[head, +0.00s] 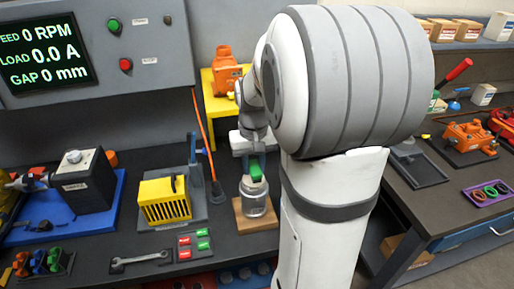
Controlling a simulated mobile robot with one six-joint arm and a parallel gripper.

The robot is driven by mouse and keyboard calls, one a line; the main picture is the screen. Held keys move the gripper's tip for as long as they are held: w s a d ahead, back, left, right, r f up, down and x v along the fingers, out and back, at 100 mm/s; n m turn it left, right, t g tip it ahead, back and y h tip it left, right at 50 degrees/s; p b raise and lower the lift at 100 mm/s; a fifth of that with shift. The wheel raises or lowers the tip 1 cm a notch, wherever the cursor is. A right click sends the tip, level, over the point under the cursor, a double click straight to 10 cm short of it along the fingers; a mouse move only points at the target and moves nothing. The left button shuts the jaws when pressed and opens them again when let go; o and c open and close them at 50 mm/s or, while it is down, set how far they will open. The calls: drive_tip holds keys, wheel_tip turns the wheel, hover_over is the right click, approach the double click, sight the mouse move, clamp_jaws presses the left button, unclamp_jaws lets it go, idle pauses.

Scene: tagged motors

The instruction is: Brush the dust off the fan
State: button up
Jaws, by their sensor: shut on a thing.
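My gripper (246,160) points down at the middle of the bench, just left of my arm. It is shut on a small green piece (256,172), which may be the brush's handle; no bristles can be made out. No fan can be identified for certain. A yellow slotted housing (165,202) stands on a grey plate left of the jar, and its inside is hidden.
A black motor (86,185) on a blue plate stands at the left. A wrench (139,261) and red and green buttons (194,243) lie in front. An orange motor (226,70) sits on a yellow stand behind. A second bench (450,195) is at right. My arm hides the middle.

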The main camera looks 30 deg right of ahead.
drive_tip(key=shift+r+p, duration=1.1)
drive_tip(key=shift+r, duration=0.75)
